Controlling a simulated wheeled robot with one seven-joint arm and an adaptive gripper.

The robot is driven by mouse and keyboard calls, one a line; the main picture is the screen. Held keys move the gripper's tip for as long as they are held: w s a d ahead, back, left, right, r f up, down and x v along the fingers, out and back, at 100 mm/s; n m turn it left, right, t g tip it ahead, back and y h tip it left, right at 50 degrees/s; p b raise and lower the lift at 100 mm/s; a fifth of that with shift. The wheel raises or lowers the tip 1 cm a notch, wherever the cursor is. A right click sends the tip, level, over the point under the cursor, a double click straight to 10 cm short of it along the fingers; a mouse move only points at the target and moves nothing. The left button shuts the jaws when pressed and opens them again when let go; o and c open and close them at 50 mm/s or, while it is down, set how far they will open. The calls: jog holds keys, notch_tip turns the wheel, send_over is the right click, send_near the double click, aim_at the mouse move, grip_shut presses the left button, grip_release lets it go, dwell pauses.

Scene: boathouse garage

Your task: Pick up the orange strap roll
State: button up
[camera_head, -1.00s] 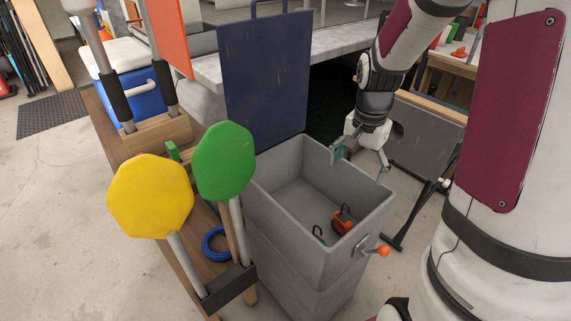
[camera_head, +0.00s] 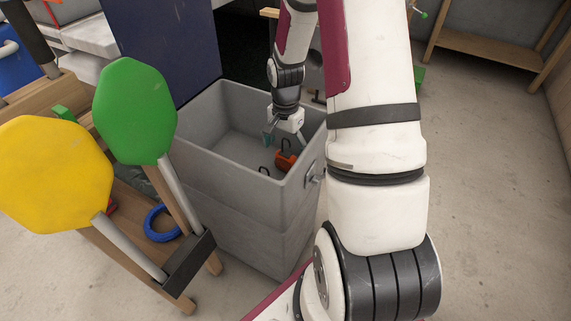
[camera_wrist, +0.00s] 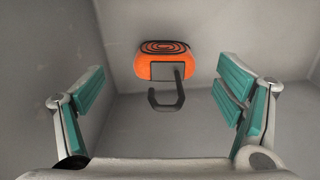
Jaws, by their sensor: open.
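The orange strap roll (camera_head: 285,160) lies inside the grey bin (camera_head: 215,168), near its right wall. In the wrist view the strap roll (camera_wrist: 163,62) shows a dark spiral on top and a dark hook on the near side. My gripper (camera_head: 285,137) hangs into the bin's top, just above the strap roll. In the wrist view its two teal-padded fingers (camera_wrist: 160,108) are wide apart with nothing between them. The strap roll lies beyond the fingertips, roughly centred between them.
The bin's walls surround my gripper. A blue panel (camera_head: 165,45) rises behind the bin. Green (camera_head: 135,110) and yellow (camera_head: 52,175) paddles stand at the left above a wooden bench with a blue ring (camera_head: 161,224). The floor at the right is clear.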

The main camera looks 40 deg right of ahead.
aim_at(286, 154)
jog(key=shift+w+d+f+b, duration=0.15)
jog(key=shift+f+b, duration=0.3)
jog(key=shift+f, duration=0.45)
jog(key=shift+w+d+f+b, duration=0.15)
jog(key=shift+f+b, duration=0.3)
jog(key=shift+f, duration=0.45)
jog(key=shift+w+d+f+b, duration=0.15)
jog(key=shift+f+b, duration=0.3)
jog(key=shift+f, duration=0.45)
jog(key=shift+r, duration=0.1)
jog(key=shift+c, duration=0.2)
jog(key=c, duration=1.3)
